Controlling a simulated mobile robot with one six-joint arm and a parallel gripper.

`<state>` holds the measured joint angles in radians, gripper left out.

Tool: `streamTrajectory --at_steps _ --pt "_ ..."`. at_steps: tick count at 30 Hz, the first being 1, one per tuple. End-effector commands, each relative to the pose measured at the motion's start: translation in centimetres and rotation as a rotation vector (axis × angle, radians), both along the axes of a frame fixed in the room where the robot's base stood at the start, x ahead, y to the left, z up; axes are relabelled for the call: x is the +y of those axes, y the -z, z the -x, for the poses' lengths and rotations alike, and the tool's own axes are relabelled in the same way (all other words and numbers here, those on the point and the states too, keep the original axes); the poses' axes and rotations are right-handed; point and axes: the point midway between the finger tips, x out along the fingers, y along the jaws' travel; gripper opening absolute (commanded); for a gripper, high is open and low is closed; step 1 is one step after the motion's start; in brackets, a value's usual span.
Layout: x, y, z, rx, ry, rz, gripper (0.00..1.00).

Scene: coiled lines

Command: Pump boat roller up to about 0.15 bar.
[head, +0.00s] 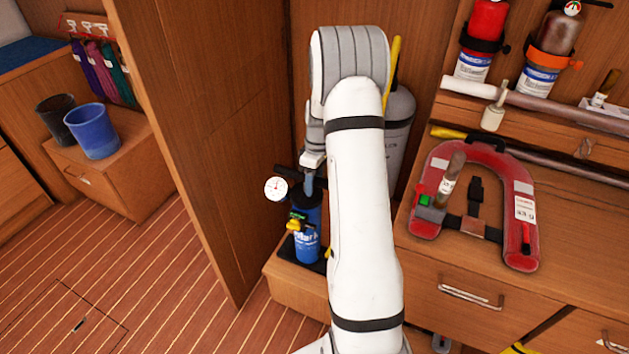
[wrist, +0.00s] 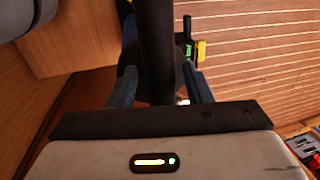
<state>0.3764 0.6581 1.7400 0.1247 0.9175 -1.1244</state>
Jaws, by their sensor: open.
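A hand pump with a blue body (head: 307,246) stands on a low wooden ledge in the head view. A round white gauge (head: 276,188) with a red needle shows at its left; its reading is too small to tell. My gripper (head: 309,184) is above the pump, pointing down, partly hidden by my arm. In the wrist view its blue fingers (wrist: 160,92) are open, on either side of a black bar (wrist: 156,45), which looks like the pump handle. I cannot tell whether they touch it. A grey cylinder (head: 398,128) stands behind my arm; I cannot tell if it is the boat roller.
A wooden partition (head: 200,110) stands close left of the pump. A blue bucket (head: 93,132) stands on a box at far left. The striped floor (head: 130,290) is mostly clear.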

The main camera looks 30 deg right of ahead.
Motion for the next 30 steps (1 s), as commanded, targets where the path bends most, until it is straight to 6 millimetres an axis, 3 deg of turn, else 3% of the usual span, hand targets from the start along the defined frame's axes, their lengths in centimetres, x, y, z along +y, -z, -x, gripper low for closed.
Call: streamTrajectory --at_steps 5,18,30 --pt "-0.1 -0.6 -0.1 -0.002 0.0 0.001 0.45" --pt "-1.1 -7.0 -1.0 -0.001 0.0 0.0 0.45" --pt "-1.2 -7.7 -1.0 0.0 0.0 0.0 0.45"
